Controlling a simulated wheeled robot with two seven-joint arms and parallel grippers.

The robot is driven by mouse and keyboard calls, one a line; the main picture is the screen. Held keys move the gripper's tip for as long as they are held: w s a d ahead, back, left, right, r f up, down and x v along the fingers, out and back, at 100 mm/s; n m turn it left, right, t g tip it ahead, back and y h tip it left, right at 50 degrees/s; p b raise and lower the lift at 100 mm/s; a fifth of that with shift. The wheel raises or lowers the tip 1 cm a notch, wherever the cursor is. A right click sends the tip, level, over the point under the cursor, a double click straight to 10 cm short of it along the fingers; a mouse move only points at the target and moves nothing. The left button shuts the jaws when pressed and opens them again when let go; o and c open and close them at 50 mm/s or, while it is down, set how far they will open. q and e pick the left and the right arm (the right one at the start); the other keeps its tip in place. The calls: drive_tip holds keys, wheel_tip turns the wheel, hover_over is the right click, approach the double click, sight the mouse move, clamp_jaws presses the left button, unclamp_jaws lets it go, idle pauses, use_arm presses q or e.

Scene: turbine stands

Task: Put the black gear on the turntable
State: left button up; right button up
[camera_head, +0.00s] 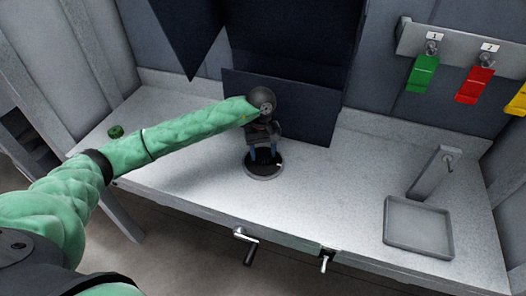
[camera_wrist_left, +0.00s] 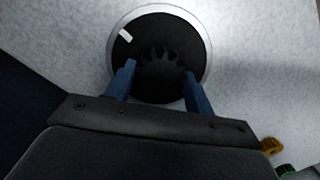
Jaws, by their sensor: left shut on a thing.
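The turntable (camera_head: 264,177) is a black disc with a silver rim and a small white mark, set in the grey worktop. It also shows in the left wrist view (camera_wrist_left: 150,25). My left gripper (camera_head: 264,152) points down over it. In the left wrist view its two blue fingers (camera_wrist_left: 159,74) are shut on the toothed black gear (camera_wrist_left: 160,64), which lies over the disc. The black gear is hard to make out against the black disc, and I cannot tell whether it touches it. My right gripper is not in view.
A grey tray (camera_head: 418,228) and a slanted post (camera_head: 432,174) stand on the right. A small green object (camera_head: 116,131) lies at the left. Crank handles (camera_head: 247,247) stick out from the front edge. Green (camera_head: 422,73) and red (camera_head: 473,85) tags hang at upper right.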

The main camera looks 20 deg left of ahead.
sight(262, 152)
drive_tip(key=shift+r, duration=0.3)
use_arm(q)
drive_tip(key=shift+f+b, duration=0.4)
drive_tip(key=shift+b, duration=0.15)
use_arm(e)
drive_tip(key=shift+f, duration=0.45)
use_arm(q)
drive_tip(key=o, duration=1.6)
drive_tip(key=shift+o, duration=0.2)
drive_tip(key=shift+r, duration=0.1)
drive_tip(key=shift+w+a+r, duration=0.15)
drive_tip(key=shift+w+r, duration=0.05)
drive_tip(key=shift+r, duration=1.5)
drive_tip(key=shift+w+a+r, duration=0.1)
drive_tip(key=shift+w+r, duration=0.05)
drive_tip(key=shift+r, duration=1.55)
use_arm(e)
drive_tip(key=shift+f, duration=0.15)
